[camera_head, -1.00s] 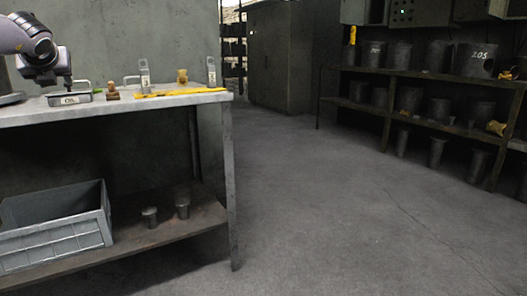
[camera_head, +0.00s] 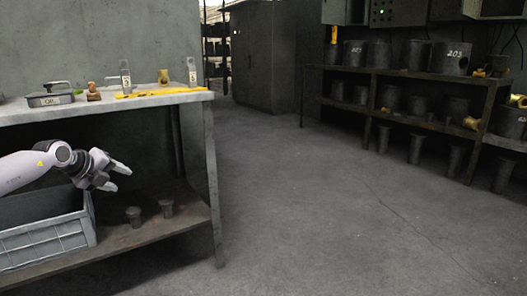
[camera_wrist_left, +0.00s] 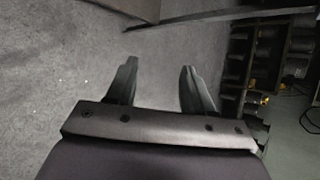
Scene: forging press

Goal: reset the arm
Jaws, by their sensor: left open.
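My left arm (camera_head: 38,168) comes in from the left, in front of the workbench and lower than its top. My left gripper (camera_head: 122,178) is in front of the bench, above the right end of the grey crate in the picture. In the left wrist view the left gripper (camera_wrist_left: 158,85) has its two fingers apart with nothing between them, and grey floor shows beyond. My right gripper is not in view.
The workbench top (camera_head: 30,112) holds a dark lidded box (camera_head: 50,98), a small brown object (camera_head: 93,92) and a yellow tool (camera_head: 160,92). The grey crate (camera_head: 45,242) and two metal cups stand on its lower shelf. Open floor (camera_head: 310,215) lies right, before shelves of pots.

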